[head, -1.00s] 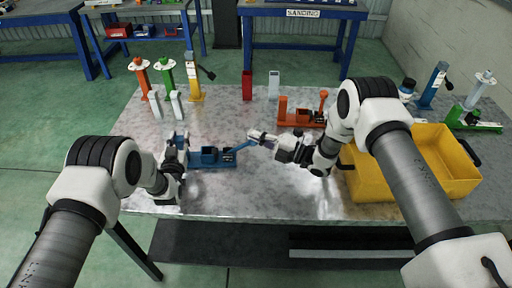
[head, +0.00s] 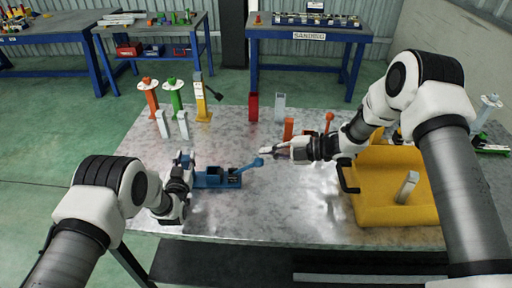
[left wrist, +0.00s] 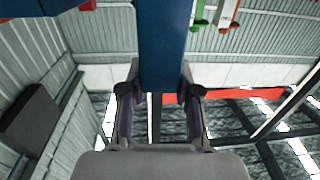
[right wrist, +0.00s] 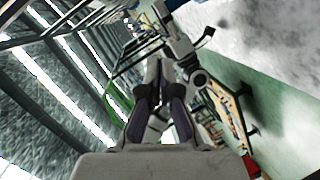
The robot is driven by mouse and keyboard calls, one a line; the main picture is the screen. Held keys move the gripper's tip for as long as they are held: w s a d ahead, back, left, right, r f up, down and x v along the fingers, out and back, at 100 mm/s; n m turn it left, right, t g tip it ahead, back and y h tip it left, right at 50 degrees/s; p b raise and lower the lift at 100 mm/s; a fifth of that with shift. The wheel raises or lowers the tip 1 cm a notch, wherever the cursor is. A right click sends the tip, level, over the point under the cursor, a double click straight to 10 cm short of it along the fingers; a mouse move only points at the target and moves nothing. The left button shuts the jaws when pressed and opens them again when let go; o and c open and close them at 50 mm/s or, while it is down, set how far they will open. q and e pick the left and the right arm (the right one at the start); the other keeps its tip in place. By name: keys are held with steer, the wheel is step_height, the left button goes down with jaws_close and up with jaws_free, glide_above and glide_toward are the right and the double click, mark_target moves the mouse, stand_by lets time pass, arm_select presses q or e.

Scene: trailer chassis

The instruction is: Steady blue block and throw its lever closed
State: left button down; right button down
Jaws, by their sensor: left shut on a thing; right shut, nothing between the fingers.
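The blue block (head: 217,181) lies on the metal table, left of the middle. Its blue lever (head: 248,167) slants out to the right, a little raised, and ends in a round knob. My left gripper (head: 184,164) is shut on the left end of the blue block. In the left wrist view a blue part (left wrist: 163,50) sits between the fingers. My right gripper (head: 270,151) is shut and empty, just above and right of the lever's knob, with a small gap seemingly between them. In the right wrist view its fingers (right wrist: 158,85) are together; the lever is not clear there.
An orange-red lever block (head: 289,128) is behind my right gripper, partly hidden. Red (head: 253,106) and grey (head: 280,106) posts stand at the back. Several coloured stands are back left. The front middle is clear.

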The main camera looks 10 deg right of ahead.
steer(key=s+d+r+m+g+h, duration=0.1)
steer(key=s+d+m+g+h, duration=0.15)
steer(key=d, duration=0.25)
arm_select(q)
steer(key=shift+s, duration=0.1)
arm_select(e)
steer(key=h, duration=0.1)
glide_toward(248, 167)
steer(key=a+f, duration=0.1)
steer(key=a, duration=0.2)
steer(key=shift+a+t, duration=0.3)
steer(key=shift+t, duration=0.05)
